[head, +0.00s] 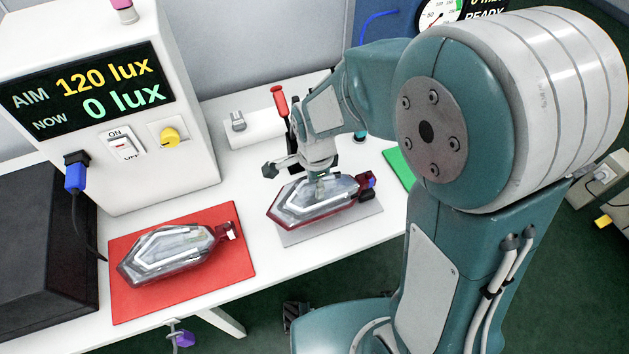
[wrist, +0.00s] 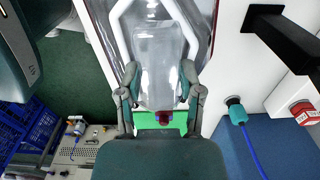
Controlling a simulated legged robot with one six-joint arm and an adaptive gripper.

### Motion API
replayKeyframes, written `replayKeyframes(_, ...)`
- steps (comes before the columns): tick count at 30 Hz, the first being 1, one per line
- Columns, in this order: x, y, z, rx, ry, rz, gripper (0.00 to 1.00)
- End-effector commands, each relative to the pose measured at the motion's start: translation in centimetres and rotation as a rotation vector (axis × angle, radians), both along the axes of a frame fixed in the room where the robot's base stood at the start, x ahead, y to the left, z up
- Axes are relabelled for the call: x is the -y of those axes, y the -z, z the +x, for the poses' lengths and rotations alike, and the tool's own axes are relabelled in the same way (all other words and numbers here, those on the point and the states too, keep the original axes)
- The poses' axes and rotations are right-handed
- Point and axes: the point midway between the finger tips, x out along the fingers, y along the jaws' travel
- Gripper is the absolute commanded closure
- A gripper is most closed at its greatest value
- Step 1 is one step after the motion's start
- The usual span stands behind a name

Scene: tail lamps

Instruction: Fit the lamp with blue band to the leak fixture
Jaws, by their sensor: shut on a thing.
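The lamp with the blue band (head: 312,207) has a clear lens and a dark red rim, with a blue part at its right end. It is over the grey mat (head: 345,226); I cannot tell whether it touches the mat. My gripper (head: 318,180) is above it, shut on it. In the wrist view the lamp (wrist: 158,65) fills the upper middle, and my gripper's fingers (wrist: 160,90) flank its narrower end. The leak fixture is not clearly identifiable; a blue panel with a gauge (head: 437,12) reading READY stands at the back, partly hidden by my arm.
Another lamp (head: 165,252), with a white band, lies on the red mat (head: 228,275). A light meter (head: 95,95) reads 0 lux, aim 120. A green mat (head: 397,166) lies right of the grey one. A red-handled tool (head: 279,98) stands behind the held lamp.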

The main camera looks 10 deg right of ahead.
Motion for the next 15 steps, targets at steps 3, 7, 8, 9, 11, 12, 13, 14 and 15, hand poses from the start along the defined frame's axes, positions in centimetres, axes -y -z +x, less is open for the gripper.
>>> replayKeyframes(3, -0.01, -0.03, 0.03, 0.001, 0.000, 0.000, 1.00)
replayKeyframes(7, -0.01, -0.03, 0.03, 0.001, 0.000, 0.000, 1.00)
replayKeyframes(8, -0.01, -0.03, 0.04, 0.001, 0.000, 0.000, 1.00)
replayKeyframes(9, -0.01, -0.03, 0.04, 0.001, 0.000, 0.000, 1.00)
replayKeyframes(11, -0.01, 0.00, 0.04, 0.001, 0.000, 0.000, 1.00)
replayKeyframes(12, -0.01, 0.06, 0.04, 0.001, 0.000, 0.000, 1.00)
replayKeyframes(13, -0.01, 0.12, 0.04, 0.001, 0.000, 0.000, 1.00)
replayKeyframes(14, -0.02, 0.19, 0.04, 0.001, 0.000, 0.000, 1.00)
replayKeyframes(15, -0.01, 0.31, 0.03, 0.000, 0.000, 0.000, 1.00)
